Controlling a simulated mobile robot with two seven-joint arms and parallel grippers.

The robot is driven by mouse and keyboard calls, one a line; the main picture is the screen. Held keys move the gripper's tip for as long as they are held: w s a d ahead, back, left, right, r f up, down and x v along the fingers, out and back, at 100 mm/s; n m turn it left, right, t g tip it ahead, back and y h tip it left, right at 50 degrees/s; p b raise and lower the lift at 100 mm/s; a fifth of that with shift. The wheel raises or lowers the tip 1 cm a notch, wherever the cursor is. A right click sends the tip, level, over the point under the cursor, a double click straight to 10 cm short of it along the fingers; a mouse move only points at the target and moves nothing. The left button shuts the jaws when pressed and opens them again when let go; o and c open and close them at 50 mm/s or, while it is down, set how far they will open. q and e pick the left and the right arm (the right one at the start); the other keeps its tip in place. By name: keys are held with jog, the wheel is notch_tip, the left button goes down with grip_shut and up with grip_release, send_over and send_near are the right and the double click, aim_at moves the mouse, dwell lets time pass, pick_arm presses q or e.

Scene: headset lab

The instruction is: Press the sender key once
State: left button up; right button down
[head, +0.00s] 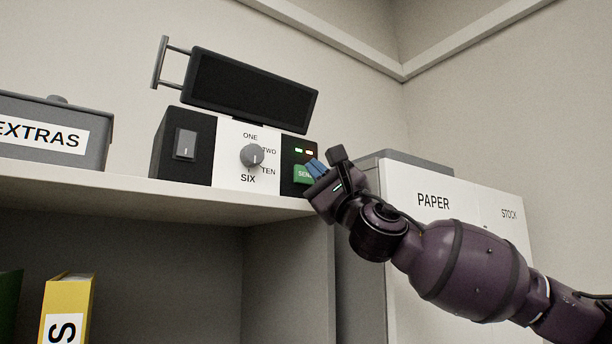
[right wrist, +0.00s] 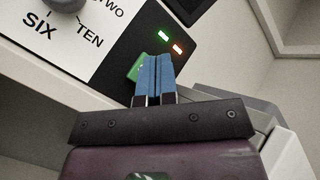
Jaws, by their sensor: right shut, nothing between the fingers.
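The sender key is a green button marked "SEN..." (head: 303,174) on the black right end of a device (head: 229,152) on the shelf. My right gripper (head: 316,167) is shut and empty, with its blue fingertips at the key's right side in the head view. In the right wrist view the fingertips (right wrist: 154,60) cover part of the green key (right wrist: 137,66). I cannot tell whether they touch it. A green and a red light show above the key, lit (right wrist: 171,42). My left gripper is not in view.
The device has a dial (head: 252,155), a rocker switch (head: 185,144) and a dark screen (head: 250,85) above. A grey "EXTRAS" box (head: 95,160) stands left on the shelf (head: 150,196). A white "PAPER" cabinet (head: 445,235) stands right, behind my arm. A yellow binder (head: 68,290) is below.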

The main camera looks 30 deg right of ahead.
jog(key=s, duration=0.2)
jog(key=s+b, duration=0.1)
jog(key=s, duration=0.2)
jog(key=shift+d, duration=0.2)
dwell(0.4)
dwell(0.8)
